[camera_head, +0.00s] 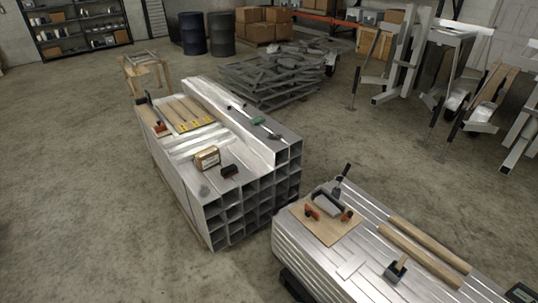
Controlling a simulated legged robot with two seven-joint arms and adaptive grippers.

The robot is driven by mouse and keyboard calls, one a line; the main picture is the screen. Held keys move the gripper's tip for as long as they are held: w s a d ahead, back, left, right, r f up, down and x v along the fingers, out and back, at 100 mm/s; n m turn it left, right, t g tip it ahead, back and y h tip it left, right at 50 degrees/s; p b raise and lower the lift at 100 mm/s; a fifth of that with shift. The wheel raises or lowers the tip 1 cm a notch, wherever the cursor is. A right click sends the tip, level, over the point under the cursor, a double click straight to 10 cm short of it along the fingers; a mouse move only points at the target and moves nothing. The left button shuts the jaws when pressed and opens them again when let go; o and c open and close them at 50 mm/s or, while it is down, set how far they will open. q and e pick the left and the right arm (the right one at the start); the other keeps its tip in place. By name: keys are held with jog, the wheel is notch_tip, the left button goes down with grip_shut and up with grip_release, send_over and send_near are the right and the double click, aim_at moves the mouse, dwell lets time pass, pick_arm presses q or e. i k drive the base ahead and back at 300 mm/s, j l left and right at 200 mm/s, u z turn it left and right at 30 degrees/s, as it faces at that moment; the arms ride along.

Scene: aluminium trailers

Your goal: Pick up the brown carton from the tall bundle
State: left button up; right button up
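The brown carton (207,158) is a small box with a pale label. It stands on top of the tall bundle (222,213), a stack of square aluminium tubes with open ends facing me. The carton is near the bundle's front left part, beside a small dark block (229,171) with a reddish edge. Nothing is touching the carton from above. Neither of my grippers shows in the head view.
A lower aluminium stack (375,260) at right carries wooden bars, a board and tools. The tall bundle also holds wooden strips (187,112) and a long tool (255,121). Metal frames (400,60) stand at back right. The floor at left (70,180) is clear.

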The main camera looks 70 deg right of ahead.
aim_at(206, 159)
jog(key=z, duration=1.8)
jog(key=i+j+z, duration=0.1)
jog(key=z, duration=0.3)
jog(key=i+j+z, duration=0.1)
jog(key=z, duration=0.3)
jog(key=i+j+z, duration=0.1)
jog(key=z, duration=0.35)
jog(key=j+z, duration=0.65)
jog(key=j, duration=0.5)
jog(key=j+z, duration=0.25)
jog(key=j, duration=0.5)
jog(key=j+z, duration=0.2)
jog(key=j, duration=0.6)
jog(key=k+j+z, duration=0.1)
jog(key=j+z, duration=0.15)
jog(key=j, duration=0.45)
